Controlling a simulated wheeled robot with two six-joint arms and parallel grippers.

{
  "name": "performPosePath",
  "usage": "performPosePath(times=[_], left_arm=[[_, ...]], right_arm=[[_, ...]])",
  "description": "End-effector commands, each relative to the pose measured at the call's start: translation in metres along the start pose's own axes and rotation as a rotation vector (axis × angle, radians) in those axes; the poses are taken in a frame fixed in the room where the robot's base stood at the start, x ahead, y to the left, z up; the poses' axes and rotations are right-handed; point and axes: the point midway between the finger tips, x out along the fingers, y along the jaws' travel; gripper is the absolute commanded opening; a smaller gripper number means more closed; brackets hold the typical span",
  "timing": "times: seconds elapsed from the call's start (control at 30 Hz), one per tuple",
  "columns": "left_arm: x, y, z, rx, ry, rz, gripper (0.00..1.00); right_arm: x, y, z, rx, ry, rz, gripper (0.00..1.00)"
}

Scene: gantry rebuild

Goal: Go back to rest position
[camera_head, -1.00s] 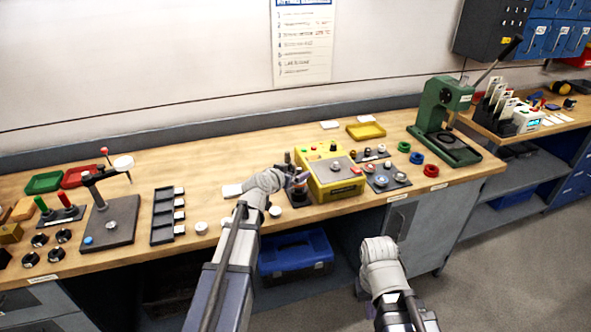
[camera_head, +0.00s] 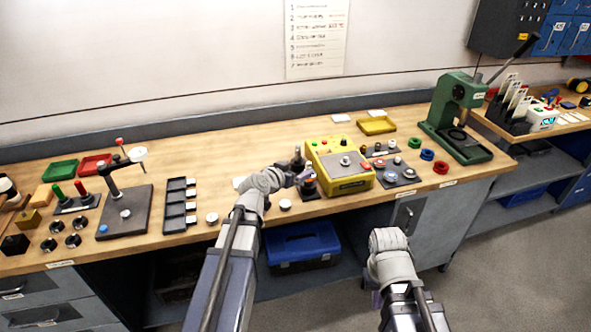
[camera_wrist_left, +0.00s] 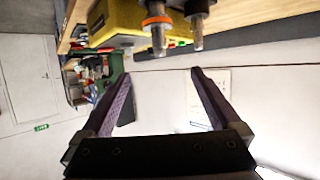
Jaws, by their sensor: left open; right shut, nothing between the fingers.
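My left gripper (camera_head: 301,177) is over the bench in the head view, just left of the yellow box (camera_head: 345,184) and close to a dark two-post fixture (camera_head: 308,188). In the left wrist view its two purple fingers (camera_wrist_left: 160,72) are spread apart with nothing between them. Two metal posts (camera_wrist_left: 175,22), one with an orange ring, show above them. My right arm's wrist (camera_head: 387,242) is at the lower right, in front of the bench edge. Its gripper (camera_head: 376,298) is mostly hidden; only a small purple part shows beside the arm, and I see no object in it.
The wooden bench (camera_head: 240,140) holds a black tray (camera_head: 178,205), a dark stand (camera_head: 125,212), small knobs, coloured rings and a green press (camera_head: 458,120). A blue toolbox (camera_head: 300,248) sits below. Open floor (camera_head: 500,270) lies at the lower right.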

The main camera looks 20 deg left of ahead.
Motion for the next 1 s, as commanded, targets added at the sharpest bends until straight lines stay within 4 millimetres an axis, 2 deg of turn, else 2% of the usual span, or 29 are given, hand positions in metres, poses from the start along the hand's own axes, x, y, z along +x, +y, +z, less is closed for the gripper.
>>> performPosePath(times=[0.2, 0.3, 0.37, 0.47, 0.53, 0.6, 0.73, 0.83, 0.9, 1.0], left_arm=[[0.0, 0.001, 0.0, 0.0, -0.001, 0.001, 0.97], [0.001, 0.013, 0.005, 0.003, -0.025, 0.026, 0.97], [0.002, 0.033, 0.013, 0.008, -0.065, 0.064, 0.97], [-0.001, 0.084, 0.04, 0.022, -0.193, 0.159, 0.97], [-0.009, 0.127, 0.067, 0.035, -0.326, 0.227, 0.97], [-0.025, 0.165, 0.099, 0.054, -0.48, 0.272, 0.97], [-0.069, 0.216, 0.155, 0.098, -0.786, 0.274, 0.97], [-0.106, 0.232, 0.186, 0.134, -0.983, 0.203, 0.97], [-0.128, 0.235, 0.199, 0.153, -1.082, 0.14, 0.97], [-0.149, 0.236, 0.209, 0.173, -1.172, 0.059, 0.97]], right_arm=[[0.0, 0.0, 0.0, 0.0, 0.0, 0.0, 0.0], [0.0, 0.0, 0.0, 0.0, 0.0, 0.0, 0.0], [0.0, 0.0, 0.0, 0.0, 0.0, 0.0, 0.0], [0.0, 0.0, 0.0, 0.0, 0.0, 0.0, 0.0], [0.0, 0.0, 0.0, 0.0, 0.0, 0.0, 0.0], [0.0, 0.0, 0.0, 0.0, 0.0, 0.0, 0.0], [0.0, 0.0, 0.0, 0.0, 0.0, 0.0, 0.0], [0.0, 0.0, 0.0, 0.0, 0.0, 0.0, 0.0], [0.0, 0.0, 0.0, 0.0, 0.0, 0.0, 0.0], [0.0, 0.0, 0.0, 0.0, 0.0, 0.0, 0.0]])
